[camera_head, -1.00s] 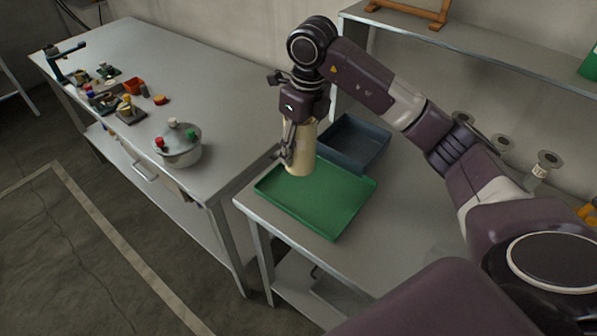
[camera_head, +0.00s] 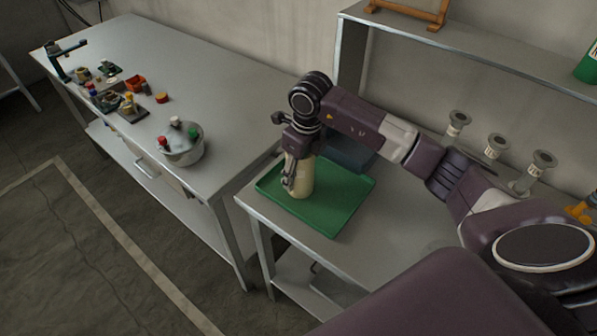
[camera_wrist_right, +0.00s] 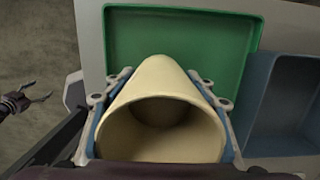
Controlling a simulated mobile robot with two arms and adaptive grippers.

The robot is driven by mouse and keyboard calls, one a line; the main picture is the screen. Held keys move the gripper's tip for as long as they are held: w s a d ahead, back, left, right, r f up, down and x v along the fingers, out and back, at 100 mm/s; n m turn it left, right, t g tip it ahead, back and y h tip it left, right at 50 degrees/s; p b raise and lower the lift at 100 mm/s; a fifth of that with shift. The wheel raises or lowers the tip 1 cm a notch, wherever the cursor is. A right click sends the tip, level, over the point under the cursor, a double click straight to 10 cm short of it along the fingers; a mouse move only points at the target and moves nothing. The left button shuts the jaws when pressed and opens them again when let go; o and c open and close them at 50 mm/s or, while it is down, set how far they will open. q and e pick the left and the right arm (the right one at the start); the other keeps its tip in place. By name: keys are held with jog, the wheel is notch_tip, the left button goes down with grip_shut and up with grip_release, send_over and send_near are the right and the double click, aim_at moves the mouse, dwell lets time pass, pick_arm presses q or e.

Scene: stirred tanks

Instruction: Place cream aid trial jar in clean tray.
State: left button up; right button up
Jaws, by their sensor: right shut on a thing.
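The cream jar (camera_head: 304,181) is in my right gripper (camera_head: 291,180), which is shut around its sides. In the right wrist view the jar (camera_wrist_right: 160,110) shows its open mouth and sits between both fingers. The green tray (camera_head: 335,208) is on the near right table, and the jar is upright over its left part. Whether the jar's base touches the tray floor I cannot tell. The tray (camera_wrist_right: 185,38) also shows behind the jar in the right wrist view. At the left edge of that view a dark gripper (camera_wrist_right: 22,102), apparently my left, shows with its fingers apart.
A blue-grey tray (camera_head: 350,156) stands behind the green one, partly hidden by my arm; it also shows in the right wrist view (camera_wrist_right: 290,105). Several spool-shaped items (camera_head: 497,146) stand at the back right. A metal pot (camera_head: 183,148) and small parts are on the left table.

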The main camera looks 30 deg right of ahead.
jog(key=o, duration=1.2)
jog(key=shift+r, duration=0.5)
jog(key=r+b, duration=0.1)
jog(key=r, duration=0.2)
jog(key=s+r+b, duration=0.1)
jog(key=r, duration=0.3)
jog(key=r+b, duration=0.1)
jog(key=r, duration=0.3)
jog(key=shift+s+d, duration=0.2)
jog(key=shift+d, duration=0.05)
jog(key=shift+r, duration=0.15)
